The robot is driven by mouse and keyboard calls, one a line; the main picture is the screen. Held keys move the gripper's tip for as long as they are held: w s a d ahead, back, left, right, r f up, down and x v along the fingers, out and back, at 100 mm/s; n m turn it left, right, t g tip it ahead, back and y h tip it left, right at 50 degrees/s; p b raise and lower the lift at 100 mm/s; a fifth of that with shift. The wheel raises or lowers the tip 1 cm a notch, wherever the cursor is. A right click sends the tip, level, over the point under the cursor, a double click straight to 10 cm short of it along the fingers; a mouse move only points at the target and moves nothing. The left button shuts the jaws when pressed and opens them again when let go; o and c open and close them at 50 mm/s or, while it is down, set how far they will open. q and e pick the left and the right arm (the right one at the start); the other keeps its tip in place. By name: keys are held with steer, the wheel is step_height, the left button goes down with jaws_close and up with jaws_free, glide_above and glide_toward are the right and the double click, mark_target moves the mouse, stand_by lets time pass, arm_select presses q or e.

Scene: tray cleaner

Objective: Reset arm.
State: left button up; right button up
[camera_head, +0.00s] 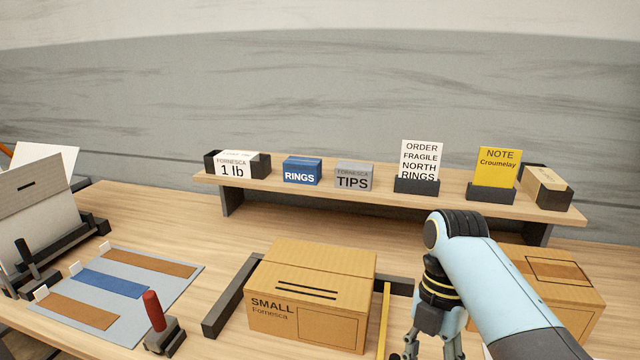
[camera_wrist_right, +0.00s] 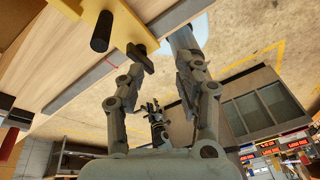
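My right arm comes in at the lower right of the head view. Its gripper (camera_head: 435,350) points down between the small box and another box, partly cut off by the bottom edge. In the right wrist view the two fingers of the right gripper (camera_wrist_right: 162,62) stand apart with nothing held between them. A dark jointed shape shows small between the fingers there, and I cannot tell what it is. My left gripper does not show in the head view.
A cardboard box marked SMALL (camera_head: 310,300) stands left of the right gripper, with a yellow strip (camera_head: 384,320) between them. Another box (camera_head: 560,290) is behind the arm. A shelf (camera_head: 290,187) holds labelled blocks and cards. A red-handled tool (camera_head: 154,311) stands by a grey mat (camera_head: 190,270).

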steer(key=s+d+m+t+h, duration=0.1)
steer(key=s+d+m+t, duration=0.2)
steer(key=s+d+m, duration=0.75)
steer(key=s+r+m+t, duration=0.4)
steer(key=s+r+m, duration=0.6)
steer(key=m, duration=0.5)
step_height(320, 180, down, 38)
steer(key=s+d+g+h+b, duration=0.1)
steer(key=d+g+b, duration=0.1)
steer(key=b, duration=1)
steer(key=s+f+b, duration=0.3)
steer(key=s+f, duration=0.3)
steer(key=f, duration=0.3)
steer(key=s+f+b, duration=0.4)
steer(key=s+f, duration=0.3)
steer(key=f, duration=0.2)
steer(key=s+d+f+g+b, duration=0.1)
steer(key=s+f+b, duration=0.2)
steer(key=s+f, duration=0.3)
step_height(320, 180, down, 4)
steer(key=shift+s+f+b, duration=0.1)
steer(key=shift+s+b, duration=0.15)
steer(key=shift+b, duration=0.1)
